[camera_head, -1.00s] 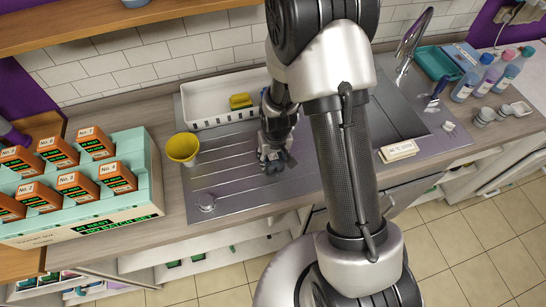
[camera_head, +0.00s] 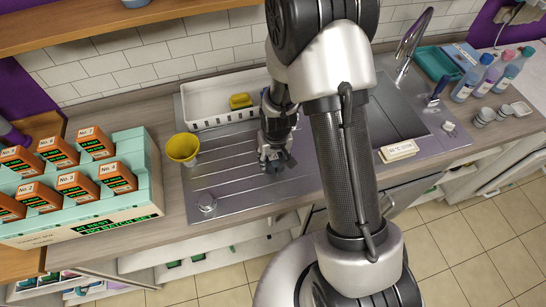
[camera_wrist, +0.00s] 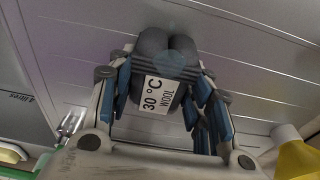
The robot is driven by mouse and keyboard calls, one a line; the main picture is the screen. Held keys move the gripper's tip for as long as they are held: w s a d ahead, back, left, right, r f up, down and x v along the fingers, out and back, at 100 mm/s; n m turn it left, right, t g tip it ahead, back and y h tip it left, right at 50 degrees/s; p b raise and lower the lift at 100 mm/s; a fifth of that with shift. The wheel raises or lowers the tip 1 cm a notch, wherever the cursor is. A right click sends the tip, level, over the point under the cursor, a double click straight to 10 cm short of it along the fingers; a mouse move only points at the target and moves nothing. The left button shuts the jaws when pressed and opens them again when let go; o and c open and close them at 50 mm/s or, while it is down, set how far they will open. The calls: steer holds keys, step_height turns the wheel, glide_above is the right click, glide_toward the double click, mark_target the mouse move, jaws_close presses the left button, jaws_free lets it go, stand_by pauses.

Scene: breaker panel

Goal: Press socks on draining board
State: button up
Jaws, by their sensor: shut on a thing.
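The socks (camera_wrist: 168,55) are a dark grey rolled bundle with a white label reading 30 °C WOOL. In the wrist view my gripper (camera_wrist: 165,90) has its blue-padded fingers on both sides of the bundle and is shut on it. In the head view my gripper (camera_head: 275,157) is low over the ribbed metal draining board (camera_head: 230,182), with the dark bundle mostly hidden by the fingers. I cannot tell whether the socks touch the board.
A yellow cup (camera_head: 182,148) stands left of the gripper. A white tray (camera_head: 205,103) with a yellow sponge (camera_head: 240,101) lies behind. A teal rack of orange boxes (camera_head: 140,205) stands at left. The sink basin (camera_head: 395,118) and a labelled white block (camera_head: 398,151) are at right.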

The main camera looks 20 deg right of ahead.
mark_target(274, 159)
steer(key=shift+s+f, duration=0.15)
steer(key=shift+s, duration=0.1)
steer(key=shift+w+r+p, duration=0.2)
steer(key=shift+r+p, duration=1.8)
steer(key=shift+r, duration=1.1)
steer(key=b, duration=0.2)
steer(key=shift+b, duration=0.3)
steer(key=shift+r+b, duration=0.1)
steer(key=shift+b, duration=0.75)
steer(key=s+b, duration=0.1)
steer(key=b, duration=0.2)
steer(key=shift+r, duration=0.35)
steer(key=shift+s+r+b, duration=0.45)
steer(key=shift+r+b, duration=0.05)
steer(key=shift+b, duration=0.1)
